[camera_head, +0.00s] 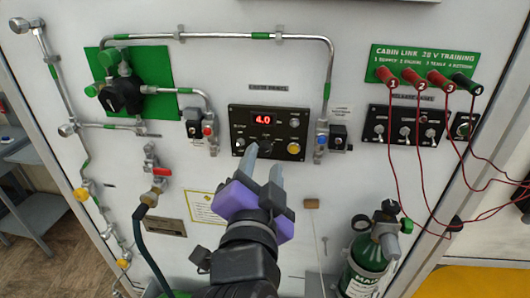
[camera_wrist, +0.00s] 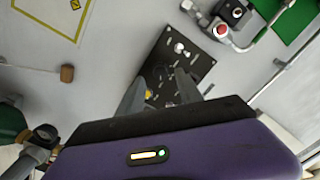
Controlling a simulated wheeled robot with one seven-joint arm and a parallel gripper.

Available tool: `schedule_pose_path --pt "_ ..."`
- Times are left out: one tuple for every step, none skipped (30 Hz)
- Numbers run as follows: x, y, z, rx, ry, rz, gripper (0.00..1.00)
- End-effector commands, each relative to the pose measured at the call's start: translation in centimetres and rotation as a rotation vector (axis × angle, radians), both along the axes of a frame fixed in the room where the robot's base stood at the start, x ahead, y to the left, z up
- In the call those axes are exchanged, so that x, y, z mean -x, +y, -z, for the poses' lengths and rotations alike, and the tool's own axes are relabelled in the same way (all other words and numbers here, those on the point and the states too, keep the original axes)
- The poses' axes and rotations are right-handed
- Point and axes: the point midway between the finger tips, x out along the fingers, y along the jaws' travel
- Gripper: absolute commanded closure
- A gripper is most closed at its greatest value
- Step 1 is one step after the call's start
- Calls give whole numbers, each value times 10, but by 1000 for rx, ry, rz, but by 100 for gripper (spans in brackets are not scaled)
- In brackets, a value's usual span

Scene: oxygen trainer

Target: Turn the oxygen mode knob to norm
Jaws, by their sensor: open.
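The black control panel (camera_head: 284,121) is fixed to the white wall with a red display (camera_head: 263,120) reading 4.0. A dark knob (camera_head: 265,145) sits at its lower middle; I cannot read its setting. My gripper (camera_head: 262,172), with a purple body and grey fingers, reaches up from below, its fingertips just under that knob. In the wrist view the panel (camera_wrist: 186,60) shows tilted beyond my fingers (camera_wrist: 160,88), which are apart with nothing between them. The fingers and the gripper body hide part of the panel there, and I cannot tell whether they touch it.
A valve with a red button (camera_head: 207,130) stands left of the panel, and another fitting (camera_head: 338,136) is at its right. A green cylinder (camera_head: 367,262) and red cables (camera_head: 395,170) are farther right. A small wooden knob (camera_head: 311,203) hangs below the panel.

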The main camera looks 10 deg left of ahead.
Motion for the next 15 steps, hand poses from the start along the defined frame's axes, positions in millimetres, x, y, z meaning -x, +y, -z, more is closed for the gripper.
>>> schedule_pose_path --pt "-7 0 -2 0 1 1 57" --pt "-10 0 -1 1 1 0 57" --pt "-14 1 -1 1 1 0 57" --pt "-17 1 -1 1 0 -1 57" --pt "-19 1 -1 1 -1 -1 57" --pt "-22 1 -1 1 1 -1 57" --pt "-23 1 0 1 1 -1 57" --pt "-24 1 0 1 1 -1 57" --pt "-25 1 0 1 0 0 57" --pt "-25 1 0 1 -1 -1 57" --pt "-25 1 0 1 -1 -1 57" --pt "-25 1 0 1 -1 -1 57" --pt "-25 1 0 1 -1 -1 57" --pt "-25 1 0 1 -1 -1 57" --pt "-25 1 0 1 -1 -1 57"
